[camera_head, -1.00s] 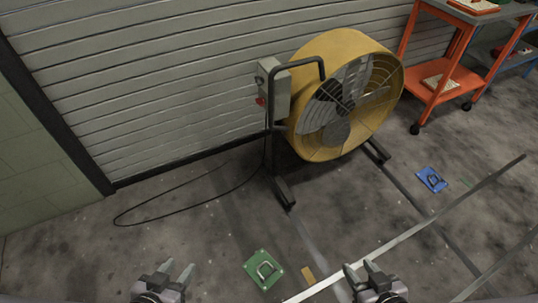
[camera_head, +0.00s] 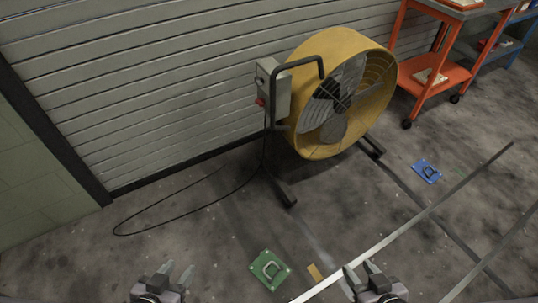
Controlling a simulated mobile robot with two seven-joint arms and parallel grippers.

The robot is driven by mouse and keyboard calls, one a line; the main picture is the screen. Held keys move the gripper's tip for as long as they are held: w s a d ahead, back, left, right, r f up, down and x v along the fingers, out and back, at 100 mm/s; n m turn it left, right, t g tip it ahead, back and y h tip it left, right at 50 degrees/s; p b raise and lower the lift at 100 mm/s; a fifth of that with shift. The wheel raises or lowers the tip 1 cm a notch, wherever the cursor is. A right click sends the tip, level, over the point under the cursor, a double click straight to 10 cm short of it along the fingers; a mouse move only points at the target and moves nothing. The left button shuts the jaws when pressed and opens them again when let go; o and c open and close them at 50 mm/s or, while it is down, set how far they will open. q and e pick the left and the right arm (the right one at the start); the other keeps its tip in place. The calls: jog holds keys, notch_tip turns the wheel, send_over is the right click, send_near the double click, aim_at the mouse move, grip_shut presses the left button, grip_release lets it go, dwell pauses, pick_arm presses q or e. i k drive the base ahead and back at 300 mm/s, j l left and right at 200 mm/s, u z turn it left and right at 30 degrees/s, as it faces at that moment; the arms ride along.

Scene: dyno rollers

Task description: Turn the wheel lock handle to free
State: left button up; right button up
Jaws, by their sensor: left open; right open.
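I cannot pick out a wheel lock handle for certain in the head view. A blue plate (camera_head: 426,172) with a dark loop lies on the floor further right. My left gripper (camera_head: 176,272) is open and empty at the bottom edge, left of the green plate. My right gripper (camera_head: 360,270) is open and empty at the bottom edge, right of the green plate. Neither gripper touches anything.
A yellow drum fan (camera_head: 341,95) on a dark stand, with a grey box (camera_head: 273,88) bearing a red button, stands before a slatted shutter (camera_head: 150,80). Its cable (camera_head: 190,212) loops on the floor. An orange cart (camera_head: 437,75) stands back right. Pale floor strips (camera_head: 415,222) cross at right.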

aim_at(261, 102)
jog(key=i+l+u, duration=0.1)
jog(key=i+l, duration=0.25)
jog(key=l, duration=0.25)
jog(key=i+l+u, duration=0.15)
jog(key=i+l, duration=0.2)
jog(key=l, duration=0.3)
jog(key=i+l+u, duration=0.15)
jog(key=l, duration=0.2)
jog(key=i+l, duration=0.2)
jog(key=l, duration=0.15)
jog(key=i+l+u, duration=0.15)
jog(key=i+l, duration=0.35)
jog(key=l, duration=0.15)
